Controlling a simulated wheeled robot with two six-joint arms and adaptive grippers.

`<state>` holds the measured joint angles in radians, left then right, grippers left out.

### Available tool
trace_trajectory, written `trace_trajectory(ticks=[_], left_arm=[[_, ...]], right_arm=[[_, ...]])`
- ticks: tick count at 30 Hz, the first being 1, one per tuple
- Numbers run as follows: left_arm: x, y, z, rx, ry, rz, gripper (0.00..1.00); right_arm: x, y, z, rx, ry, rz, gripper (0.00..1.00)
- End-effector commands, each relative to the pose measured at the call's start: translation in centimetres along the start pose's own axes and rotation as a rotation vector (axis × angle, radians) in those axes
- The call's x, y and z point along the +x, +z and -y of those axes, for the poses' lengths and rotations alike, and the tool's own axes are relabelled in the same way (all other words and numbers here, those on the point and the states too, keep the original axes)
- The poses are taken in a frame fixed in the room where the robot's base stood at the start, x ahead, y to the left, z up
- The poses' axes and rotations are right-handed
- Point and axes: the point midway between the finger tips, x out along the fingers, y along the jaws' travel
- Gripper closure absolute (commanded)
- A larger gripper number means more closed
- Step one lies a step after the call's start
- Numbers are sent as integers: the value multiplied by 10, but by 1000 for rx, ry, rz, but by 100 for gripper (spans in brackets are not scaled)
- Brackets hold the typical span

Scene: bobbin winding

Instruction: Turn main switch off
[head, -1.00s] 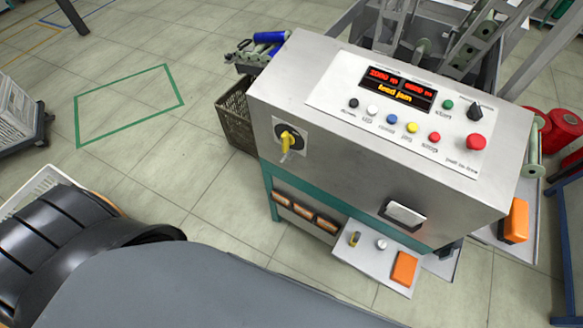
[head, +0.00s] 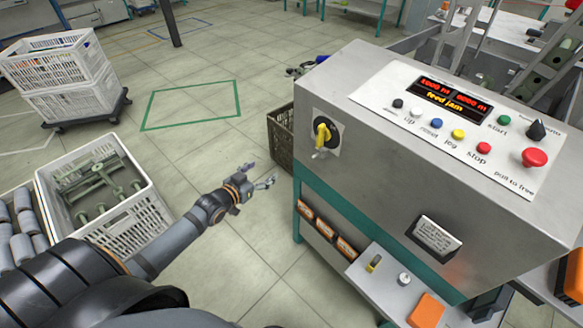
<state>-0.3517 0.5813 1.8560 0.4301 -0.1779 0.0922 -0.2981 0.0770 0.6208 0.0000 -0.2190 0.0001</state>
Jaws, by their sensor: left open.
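The main switch (head: 323,133) is a yellow rotary handle on a black round plate, on the left side face of the grey metal control cabinet (head: 380,170). The handle stands close to upright, slightly tilted. A small metal piece hangs just below it. My left gripper (head: 264,177) is open and empty, left of the cabinet and below the switch in the picture, apart from both. My right gripper is not in view.
The cabinet's top panel has a display (head: 452,97) reading "feed jam", several coloured buttons and a red stop knob (head: 535,157). A lower shelf (head: 385,290) juts out. A brown crate (head: 281,132) stands behind the cabinet. White crates (head: 130,225) stand at left. Floor between is clear.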

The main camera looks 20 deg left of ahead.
Motion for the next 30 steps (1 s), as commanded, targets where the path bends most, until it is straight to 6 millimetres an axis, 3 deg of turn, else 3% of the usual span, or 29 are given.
trace_trajectory(ticks=[1,3,6,9,13,19,30], left_arm=[[-1,-28,-22,11,60,-73,25],[-11,-70,-52,13,136,-154,25],[-29,-110,-86,17,223,-232,25],[-41,-131,-106,17,276,-273,25],[-48,-141,-115,16,298,-289,25],[-44,-140,-115,14,295,-290,25],[-28,-142,-119,15,292,-292,25]], right_arm=[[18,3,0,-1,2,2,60],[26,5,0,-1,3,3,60],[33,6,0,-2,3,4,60],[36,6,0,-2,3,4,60],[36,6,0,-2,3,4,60],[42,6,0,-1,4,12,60],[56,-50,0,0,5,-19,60]])
